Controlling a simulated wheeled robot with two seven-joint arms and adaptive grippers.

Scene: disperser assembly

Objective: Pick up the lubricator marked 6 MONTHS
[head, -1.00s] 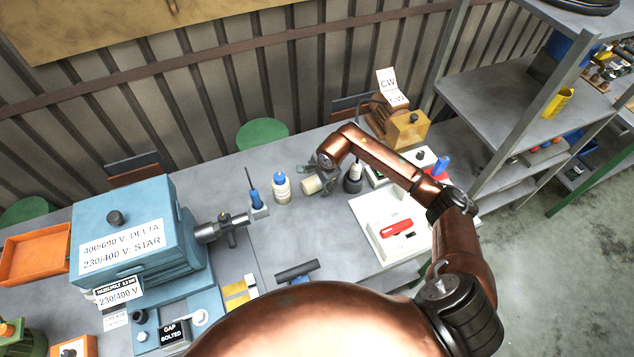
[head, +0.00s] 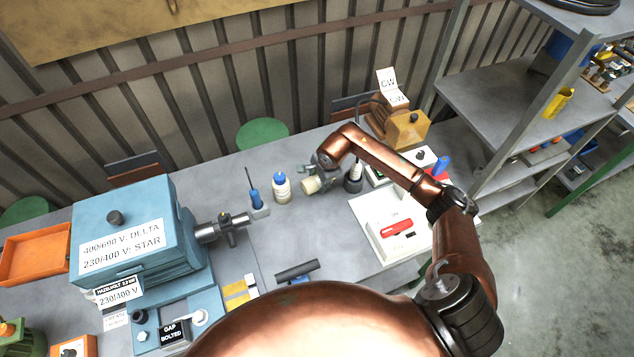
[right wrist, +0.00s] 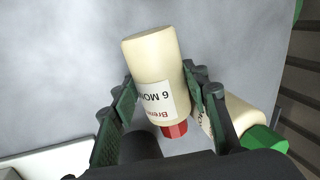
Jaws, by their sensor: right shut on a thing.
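The lubricator marked 6 MONTHS (right wrist: 152,65) is a cream bottle with a red cap, its label partly readable as "6 MON". In the right wrist view my right gripper (right wrist: 160,88) has a finger on each side of it and is shut on it. In the head view the cream bottle (head: 312,185) is tilted at my right gripper (head: 322,180), above or on the grey bench; I cannot tell if it is clear of the surface. A second cream bottle with a green cap (right wrist: 262,138) lies close beside the right finger. My left gripper is not in view.
A blue-capped bottle (head: 281,188) and a blue-handled screwdriver (head: 255,198) stand left of the gripper. A white box with a red switch (head: 397,228) is at the right, with a tan motor (head: 405,128) behind.

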